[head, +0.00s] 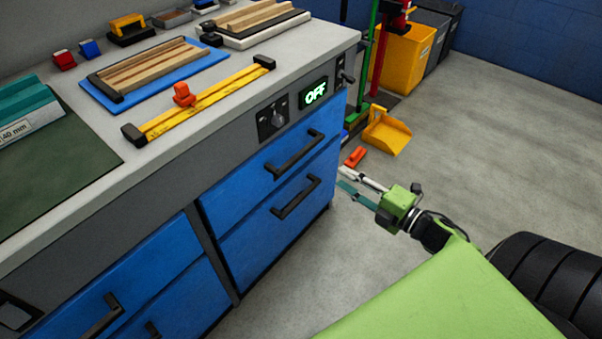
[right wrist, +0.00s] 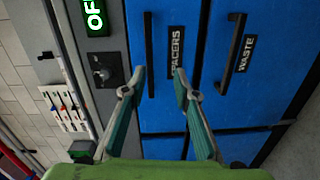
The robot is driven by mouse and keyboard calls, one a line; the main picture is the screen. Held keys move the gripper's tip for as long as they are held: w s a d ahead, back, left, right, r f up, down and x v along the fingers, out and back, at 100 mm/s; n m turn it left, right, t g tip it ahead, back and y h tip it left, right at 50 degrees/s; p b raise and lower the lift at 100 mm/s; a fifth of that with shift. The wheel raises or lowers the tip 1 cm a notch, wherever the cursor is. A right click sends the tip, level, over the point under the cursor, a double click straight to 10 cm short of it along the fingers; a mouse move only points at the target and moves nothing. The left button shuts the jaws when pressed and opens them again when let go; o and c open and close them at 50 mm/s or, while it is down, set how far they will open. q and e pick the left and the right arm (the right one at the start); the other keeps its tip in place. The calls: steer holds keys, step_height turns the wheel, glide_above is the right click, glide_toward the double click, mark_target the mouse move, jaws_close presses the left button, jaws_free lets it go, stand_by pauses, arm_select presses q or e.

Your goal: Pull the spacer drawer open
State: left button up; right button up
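The spacer drawer (head: 258,178) is the upper blue drawer in the right part of the bench and looks closed. The right wrist view shows its "SPACERS" label (right wrist: 176,50) and its dark bar handle (right wrist: 149,55). In the head view this handle (head: 295,155) is up and left of my right gripper (head: 341,176). In the right wrist view my right gripper (right wrist: 160,73) is open and empty. Its teal fingers show on either side of the handle's line, seemingly short of the drawer front. My left gripper is in neither view.
The waste drawer handle (head: 297,197) is just below. A knob (head: 272,118) and a lit OFF sign (head: 315,93) sit above the drawers. The bench top holds a yellow rail (head: 205,100) and wooden strips. A yellow dustpan (head: 387,132) is on the floor; floor to the right is clear.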

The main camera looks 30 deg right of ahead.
mark_target(303, 155)
steer(key=shift+n+y, duration=0.7)
steer(key=shift+n, duration=0.1)
steer(key=x, duration=0.4)
steer(key=r+b+x, duration=0.1)
steer(key=x, duration=0.3)
steer(key=a+b+x, duration=0.1)
steer(key=x, duration=0.4)
steer(key=shift+s+a+r, duration=0.1)
steer(key=shift+s+r, duration=0.15)
steer(key=shift+r, duration=0.15)
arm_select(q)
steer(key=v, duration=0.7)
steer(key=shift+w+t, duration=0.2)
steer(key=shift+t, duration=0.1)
arm_select(e)
steer(key=shift+w+a, duration=0.25)
steer(key=shift+w, duration=0.45)
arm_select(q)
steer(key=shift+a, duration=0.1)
arm_select(e)
jaws_close()
